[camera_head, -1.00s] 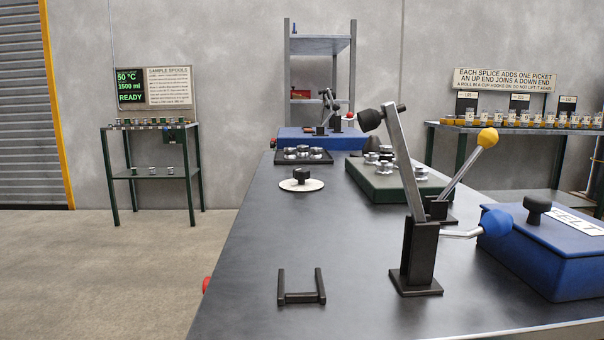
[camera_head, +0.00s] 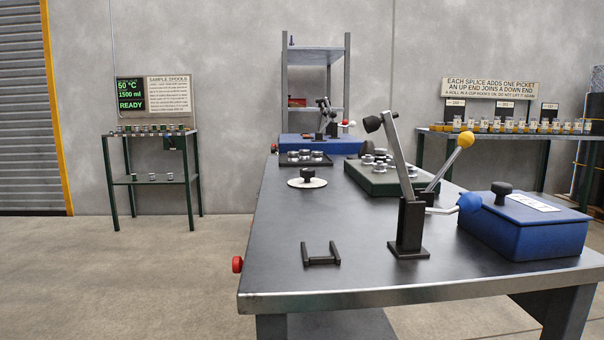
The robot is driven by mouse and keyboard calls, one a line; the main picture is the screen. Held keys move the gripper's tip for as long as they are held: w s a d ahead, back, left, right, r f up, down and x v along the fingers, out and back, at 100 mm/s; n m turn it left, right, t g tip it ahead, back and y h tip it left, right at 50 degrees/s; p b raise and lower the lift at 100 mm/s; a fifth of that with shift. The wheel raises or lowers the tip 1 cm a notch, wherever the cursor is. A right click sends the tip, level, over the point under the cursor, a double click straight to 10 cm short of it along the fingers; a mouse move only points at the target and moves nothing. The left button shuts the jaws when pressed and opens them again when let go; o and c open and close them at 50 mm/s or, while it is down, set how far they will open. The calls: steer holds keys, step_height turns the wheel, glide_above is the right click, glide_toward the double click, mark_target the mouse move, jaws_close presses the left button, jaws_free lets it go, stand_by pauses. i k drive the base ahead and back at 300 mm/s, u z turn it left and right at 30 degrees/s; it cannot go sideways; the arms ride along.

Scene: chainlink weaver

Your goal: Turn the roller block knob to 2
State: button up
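A black knob (camera_head: 307,174) stands on a round white dial plate (camera_head: 302,184) on the dark table, left of the middle. I cannot read any numbers on the dial, nor tell whether this is the roller block knob. Another black knob (camera_head: 502,189) sits on top of the blue box (camera_head: 520,228) at the right; the lettering beside it is too small to read. My gripper is not in view.
A black stand with levers (camera_head: 408,230), with blue and yellow balls, rises at the table's (camera_head: 300,268) right front. A black U-shaped bracket (camera_head: 321,260) lies near the front edge. A red button (camera_head: 237,264) juts from the left side.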

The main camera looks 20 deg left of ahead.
mark_target(307, 172)
steer(key=k, duration=0.15)
steer(key=u, duration=2.55)
steer(key=i, duration=2.8)
steer(key=z, duration=2.6)
